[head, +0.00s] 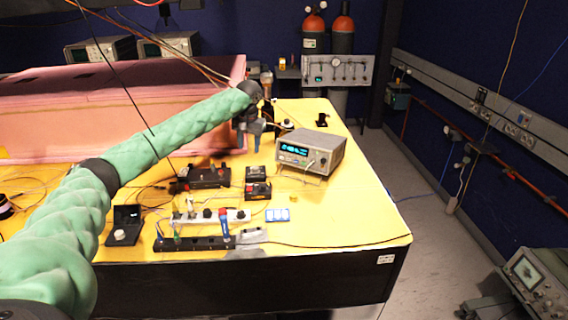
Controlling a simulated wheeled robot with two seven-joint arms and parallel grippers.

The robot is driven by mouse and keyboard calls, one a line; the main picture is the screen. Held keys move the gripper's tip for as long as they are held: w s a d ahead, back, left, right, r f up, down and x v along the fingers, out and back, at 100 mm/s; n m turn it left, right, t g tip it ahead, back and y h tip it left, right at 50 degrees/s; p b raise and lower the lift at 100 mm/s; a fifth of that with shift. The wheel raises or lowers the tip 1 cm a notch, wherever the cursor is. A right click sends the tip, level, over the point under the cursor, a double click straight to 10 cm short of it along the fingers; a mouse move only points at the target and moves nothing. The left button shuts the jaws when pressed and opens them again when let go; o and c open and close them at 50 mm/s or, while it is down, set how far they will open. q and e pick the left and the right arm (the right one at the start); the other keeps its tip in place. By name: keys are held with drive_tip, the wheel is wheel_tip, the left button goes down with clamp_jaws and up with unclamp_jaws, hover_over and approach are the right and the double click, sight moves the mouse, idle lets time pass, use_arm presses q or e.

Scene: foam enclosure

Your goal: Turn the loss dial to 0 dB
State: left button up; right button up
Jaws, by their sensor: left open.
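No marking that reads as loss or dB is legible, so I cannot tell for sure which control is the loss dial. A small black box (125,215) at the table's front left carries a round white knob (120,235); its setting is too small to read. My left arm reaches in from the left over the table. My left gripper (251,138) is open near the pink foam's right end, far behind and right of the white knob and apart from it. Its fingertips are small and partly dark against the background. My right gripper is not in view.
A grey bench instrument (311,150) with a lit display stands right of my left gripper. Black boxes (207,177) and power strips (195,243) crowd the front middle. Pink foam (60,115) walls the back left. The yellow table (355,215) is clear at front right.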

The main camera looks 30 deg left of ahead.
sight(255, 167)
use_arm(q)
drive_tip(key=shift+w+d+f+n+h, duration=0.15)
drive_tip(key=shift+d+n, duration=0.1)
drive_tip(key=shift+d, duration=0.15)
drive_tip(key=shift+w+d+f+n+h, duration=0.15)
drive_tip(key=shift+d+n, duration=0.1)
drive_tip(key=shift+d, duration=0.15)
drive_tip(key=shift+s+d+r+n+g, duration=0.1)
drive_tip(key=shift+s+d+n+g, duration=0.05)
drive_tip(key=shift+d+n+g, duration=0.2)
drive_tip(key=shift+s+a, duration=0.1)
drive_tip(key=shift+s, duration=0.1)
drive_tip(key=shift+s+a+r+n, duration=0.1)
drive_tip(key=shift+s+r+n, duration=0.05)
drive_tip(key=shift+n, duration=0.2)
drive_tip(key=shift+f, duration=0.45)
drive_tip(key=shift+f+p, duration=1.15)
drive_tip(key=shift+f, duration=2.4)
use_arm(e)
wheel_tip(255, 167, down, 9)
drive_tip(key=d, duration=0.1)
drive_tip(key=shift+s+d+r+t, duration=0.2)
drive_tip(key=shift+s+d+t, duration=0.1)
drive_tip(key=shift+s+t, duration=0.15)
